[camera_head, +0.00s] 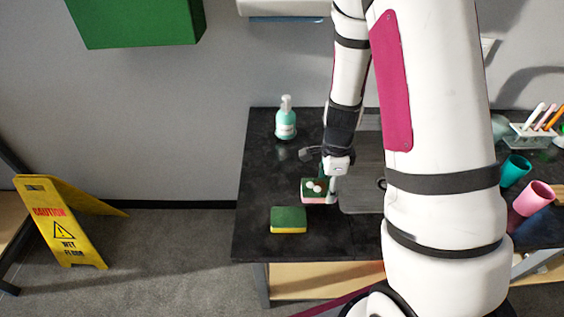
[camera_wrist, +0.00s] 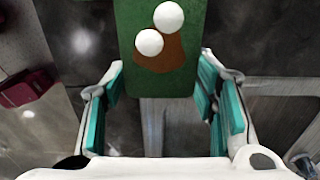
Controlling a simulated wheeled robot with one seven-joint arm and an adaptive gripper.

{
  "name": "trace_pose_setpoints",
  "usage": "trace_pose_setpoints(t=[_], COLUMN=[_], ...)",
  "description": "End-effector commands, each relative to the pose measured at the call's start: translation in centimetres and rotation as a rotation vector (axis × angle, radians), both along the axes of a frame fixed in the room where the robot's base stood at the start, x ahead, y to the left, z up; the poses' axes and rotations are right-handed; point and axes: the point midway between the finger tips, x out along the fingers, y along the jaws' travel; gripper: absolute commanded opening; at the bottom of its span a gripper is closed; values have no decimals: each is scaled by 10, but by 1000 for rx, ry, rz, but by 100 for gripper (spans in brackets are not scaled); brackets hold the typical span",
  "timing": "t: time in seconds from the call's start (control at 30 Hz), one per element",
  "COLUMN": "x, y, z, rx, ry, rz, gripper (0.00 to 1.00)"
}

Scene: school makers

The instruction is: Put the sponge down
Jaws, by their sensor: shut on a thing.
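A sponge with a green top and a pinkish lower edge (camera_head: 314,197) is at my gripper (camera_head: 328,188) in the head view, at the black counter near the sink. In the wrist view the sponge's green top (camera_wrist: 158,85) lies between the teal finger pads of my gripper (camera_wrist: 160,88), which is shut on it. Its top carries a brown patch and two white round blobs. I cannot tell whether its underside touches the counter. A second sponge, green over yellow (camera_head: 288,220), lies on the counter just in front and to the left.
A soap bottle (camera_head: 286,120) stands at the back left of the counter (camera_head: 258,170). The sink (camera_head: 362,190) is right of my gripper, partly hidden by my arm. The counter's left strip is mostly bare.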

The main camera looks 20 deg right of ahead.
Motion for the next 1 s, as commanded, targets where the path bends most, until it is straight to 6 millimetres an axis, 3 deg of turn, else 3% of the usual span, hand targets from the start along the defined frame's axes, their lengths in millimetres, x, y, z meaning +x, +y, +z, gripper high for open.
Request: trace_pose_setpoints(t=[0.5,0.83,1.0], x=[94,114,113], y=[73,88,87], z=[-11,-14,-39], rx=[0,0,0], ry=[0,0,4], rz=[5,3,0], gripper=[35,35,35])
